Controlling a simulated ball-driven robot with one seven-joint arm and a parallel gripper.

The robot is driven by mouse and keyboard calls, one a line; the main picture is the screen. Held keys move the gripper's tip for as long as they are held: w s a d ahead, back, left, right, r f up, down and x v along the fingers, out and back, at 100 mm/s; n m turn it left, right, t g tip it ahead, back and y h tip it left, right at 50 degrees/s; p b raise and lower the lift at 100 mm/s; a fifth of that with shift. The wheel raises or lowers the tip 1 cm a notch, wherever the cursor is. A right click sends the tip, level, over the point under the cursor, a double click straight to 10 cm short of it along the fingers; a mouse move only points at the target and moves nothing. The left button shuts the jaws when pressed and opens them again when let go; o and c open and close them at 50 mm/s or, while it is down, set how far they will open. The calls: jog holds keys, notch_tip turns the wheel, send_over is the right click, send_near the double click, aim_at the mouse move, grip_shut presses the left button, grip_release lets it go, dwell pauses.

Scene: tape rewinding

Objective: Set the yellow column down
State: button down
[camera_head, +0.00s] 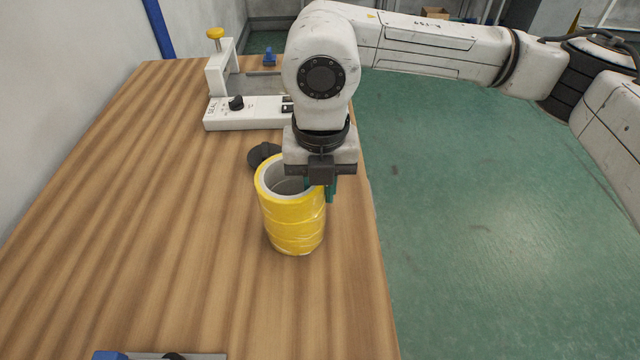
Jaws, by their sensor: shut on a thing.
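The yellow column (292,226) is a hollow stack of yellow tape rolls with a pale inner core. It is upright over the right part of the wooden table (170,240), near the table's right edge. My gripper (325,188) points down at the column's right rim and is shut on it. One greenish finger shows outside the rim at the right; the other finger is mostly hidden. I cannot tell whether the column's bottom touches the table.
A white device (245,112) with a black knob and a yellow-topped post stands behind the column. A dark object (262,154) lies just behind the column. A blue-and-grey item (160,355) is cut off at the front edge.

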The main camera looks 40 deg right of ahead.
jog(key=c, duration=1.1)
grip_release()
jog(key=shift+o, duration=0.2)
jog(key=shift+r, duration=0.1)
jog(key=r, duration=0.4)
jog(key=r+p, duration=0.1)
jog(key=r, duration=0.7)
jog(key=shift+s+a, duration=0.15)
jog(key=shift+s, duration=0.1)
